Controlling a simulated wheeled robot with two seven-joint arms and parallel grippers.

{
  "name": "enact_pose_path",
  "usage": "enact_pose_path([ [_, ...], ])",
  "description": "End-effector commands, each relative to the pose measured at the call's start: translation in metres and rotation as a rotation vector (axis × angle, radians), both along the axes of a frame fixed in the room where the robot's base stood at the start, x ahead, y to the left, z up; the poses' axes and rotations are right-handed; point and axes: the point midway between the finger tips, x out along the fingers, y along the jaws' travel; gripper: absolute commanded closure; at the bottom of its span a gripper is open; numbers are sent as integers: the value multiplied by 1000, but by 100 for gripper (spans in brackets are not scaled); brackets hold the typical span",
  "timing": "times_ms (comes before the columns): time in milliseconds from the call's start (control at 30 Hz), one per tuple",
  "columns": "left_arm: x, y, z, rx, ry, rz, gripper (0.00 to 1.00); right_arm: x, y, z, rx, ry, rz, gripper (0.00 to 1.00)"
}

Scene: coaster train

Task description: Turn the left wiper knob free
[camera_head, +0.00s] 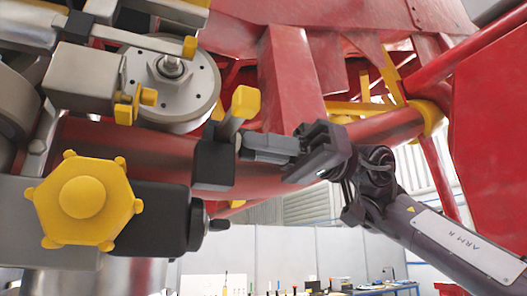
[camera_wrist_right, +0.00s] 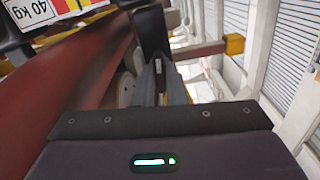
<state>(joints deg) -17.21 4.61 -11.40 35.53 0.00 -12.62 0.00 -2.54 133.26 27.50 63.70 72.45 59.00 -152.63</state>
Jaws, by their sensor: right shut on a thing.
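A yellow lobed knob (camera_head: 83,198) with a round centre cap faces me at the lower left in the head view, on the end of a dark cylinder (camera_head: 163,215). A black block (camera_head: 213,163) with a yellow-tipped lever (camera_head: 246,102) is on the red tube to its right. My right gripper (camera_head: 243,146) reaches in from the right and is shut at the block's right side. In the right wrist view its fingers (camera_wrist_right: 158,84) meet the black block (camera_wrist_right: 150,35), and the lever's yellow tip (camera_wrist_right: 235,44) points right. The exact grip is hidden. My left gripper is not in view.
A grey bolted wheel (camera_head: 172,82) and a small yellow-ended fitting (camera_head: 125,108) stand above the knob. The red tube (camera_head: 100,135) runs behind. Red beams (camera_head: 290,75) crowd the top and right. A workbench with tools is far back, low down.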

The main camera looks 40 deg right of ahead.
Motion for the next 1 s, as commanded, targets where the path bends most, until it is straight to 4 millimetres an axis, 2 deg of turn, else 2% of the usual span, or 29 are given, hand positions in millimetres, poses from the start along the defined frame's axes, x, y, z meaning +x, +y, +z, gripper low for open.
enact_pose_path([
  [33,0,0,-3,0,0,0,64,2,2,-5,-18,-22,1,100],
  [300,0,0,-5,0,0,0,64,2,2,-5,-44,-125,1,100],
  [867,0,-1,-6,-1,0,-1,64,2,2,-5,-52,-154,3,100],
  [900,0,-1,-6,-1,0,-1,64,2,2,-5,-52,-154,3,88],
  [1000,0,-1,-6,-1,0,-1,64,1,2,-4,-49,-155,3,75],
])
